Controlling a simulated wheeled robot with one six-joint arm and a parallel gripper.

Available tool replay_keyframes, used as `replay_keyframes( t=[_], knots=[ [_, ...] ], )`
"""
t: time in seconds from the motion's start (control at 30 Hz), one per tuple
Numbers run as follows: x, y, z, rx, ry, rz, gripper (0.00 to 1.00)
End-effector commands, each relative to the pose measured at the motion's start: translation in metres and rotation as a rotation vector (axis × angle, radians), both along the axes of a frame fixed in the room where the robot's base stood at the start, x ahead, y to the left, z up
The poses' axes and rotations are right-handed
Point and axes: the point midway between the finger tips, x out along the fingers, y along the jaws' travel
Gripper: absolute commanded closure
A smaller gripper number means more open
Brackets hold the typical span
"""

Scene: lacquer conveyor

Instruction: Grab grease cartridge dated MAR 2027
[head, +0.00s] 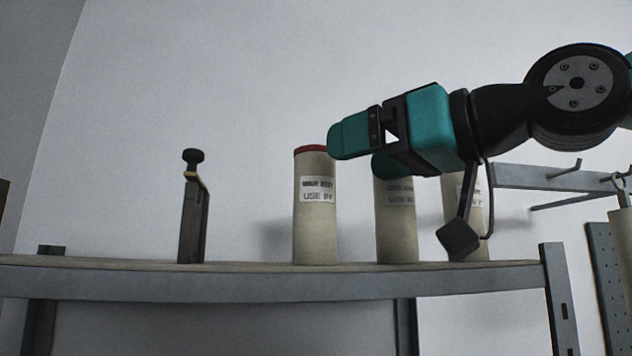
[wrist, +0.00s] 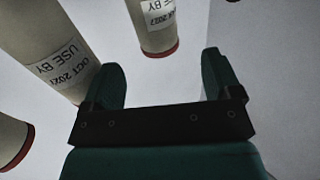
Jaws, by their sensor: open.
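Three pale cylindrical grease cartridges stand upright on a shelf (head: 270,284). The left cartridge (head: 315,235) has a red top and a USE BY label whose date is blurred in the head view. It seems to be the cartridge (wrist: 158,35) ahead in the wrist view, labelled "AR 2027", first letter unclear. The middle cartridge (head: 397,228), partly behind my gripper, seems to be the one reading OCT 2027 (wrist: 35,35). The right cartridge (head: 478,215) is mostly covered by my wrist. My gripper (head: 364,152) is open and empty, pointing left, its fingers (wrist: 162,72) apart from the left cartridge.
A dark upright tool with a knob (head: 192,220) stands on the shelf to the left. Another red-ended cartridge part (wrist: 12,142) shows at the wrist view's left edge. A rail with hooks (head: 530,177) is at the right. The shelf between the tool and left cartridge is clear.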

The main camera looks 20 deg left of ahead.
Motion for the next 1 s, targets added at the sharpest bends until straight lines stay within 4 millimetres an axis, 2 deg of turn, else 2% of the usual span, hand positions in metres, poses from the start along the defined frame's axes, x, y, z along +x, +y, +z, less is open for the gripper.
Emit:
replay_keyframes(
  t=[0.1,0.37,0.7,0.97,1.0],
  knots=[
    [0.006,0.017,0.003,-0.001,0.003,0.001,0.16],
    [0.014,0.031,0.002,-0.002,0.003,-0.003,0.16],
    [0.030,0.067,0.000,-0.001,0.003,-0.004,0.16],
    [0.031,0.070,-0.003,-0.001,0.000,-0.005,0.16],
    [0.031,0.070,-0.003,-0.001,0.000,-0.005,0.18]
  ],
)
